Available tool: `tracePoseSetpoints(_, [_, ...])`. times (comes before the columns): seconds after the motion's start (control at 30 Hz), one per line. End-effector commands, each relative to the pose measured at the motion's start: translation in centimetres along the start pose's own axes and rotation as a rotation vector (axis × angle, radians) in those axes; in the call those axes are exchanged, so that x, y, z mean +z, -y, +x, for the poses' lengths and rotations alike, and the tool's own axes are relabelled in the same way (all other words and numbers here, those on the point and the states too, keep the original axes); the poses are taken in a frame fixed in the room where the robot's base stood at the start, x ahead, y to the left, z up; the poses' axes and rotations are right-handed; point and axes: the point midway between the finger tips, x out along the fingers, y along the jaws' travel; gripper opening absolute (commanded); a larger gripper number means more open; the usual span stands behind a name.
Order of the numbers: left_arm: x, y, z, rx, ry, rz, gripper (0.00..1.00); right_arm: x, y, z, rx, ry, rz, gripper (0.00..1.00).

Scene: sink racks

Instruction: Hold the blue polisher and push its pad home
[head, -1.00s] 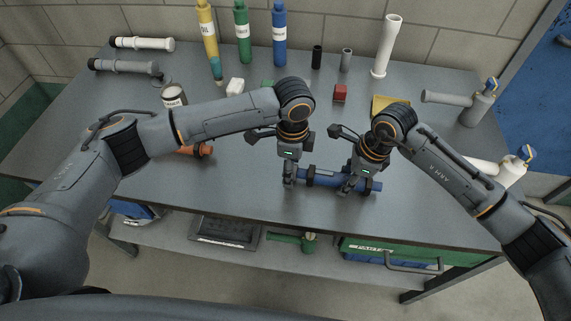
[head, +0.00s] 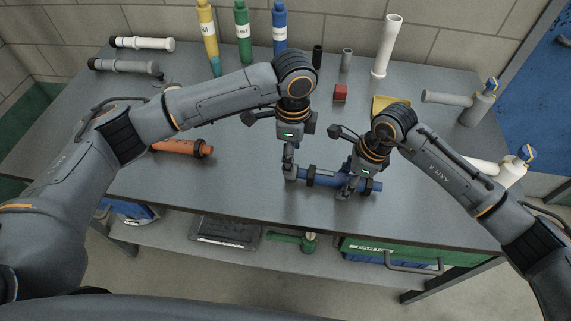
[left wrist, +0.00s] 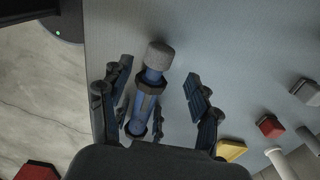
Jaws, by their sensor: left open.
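The blue polisher (head: 325,178) lies lengthwise across the front of the grey table, with dark collars around its body. My right gripper (head: 357,191) is shut on its right part. My left gripper (head: 289,165) is open above the polisher's left end, and its fingers partly hide that end in the head view. In the left wrist view the polisher (left wrist: 140,110) lies between the spread fingers of my left gripper (left wrist: 158,78). The grey pad (left wrist: 159,55) is at its far end, with a blue band showing between pad and dark collar.
An orange tool (head: 180,147) lies left of the polisher, partly under my left arm. A red block (head: 340,93) and a yellow object (head: 391,104) are behind. Bottles stand along the back; grey and white tools stand at right. The table's front edge is close below the polisher.

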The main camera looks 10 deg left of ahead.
Motion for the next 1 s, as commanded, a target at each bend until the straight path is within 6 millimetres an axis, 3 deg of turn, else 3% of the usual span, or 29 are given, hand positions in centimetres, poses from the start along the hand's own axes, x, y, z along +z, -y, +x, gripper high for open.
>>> tracePoseSetpoints(0.37, [0.0, 0.0, 0.0, 0.0, 0.0, 0.0, 0.62, 0.0, 0.1, -0.5, -0.003, 0.0, 0.0, 0.61])
tracePoseSetpoints(0.47, [0.0, 0.0, 0.0, 0.0, 0.0, 0.0, 0.62, 0.0, 0.1, -1.8, -0.004, 0.0, 0.0, 0.61])
tracePoseSetpoints(0.8, [0.0, 0.0, 0.0, 0.0, 0.0, 0.0, 0.62, 0.0, 0.1, -8.8, -0.005, 0.0, -0.001, 0.61])
tracePoseSetpoints(1.0, [0.0, 0.0, 0.0, 0.0, 0.0, 0.0, 0.62, 0.0, 0.1, -11.4, -0.003, 0.0, -0.001, 0.61])
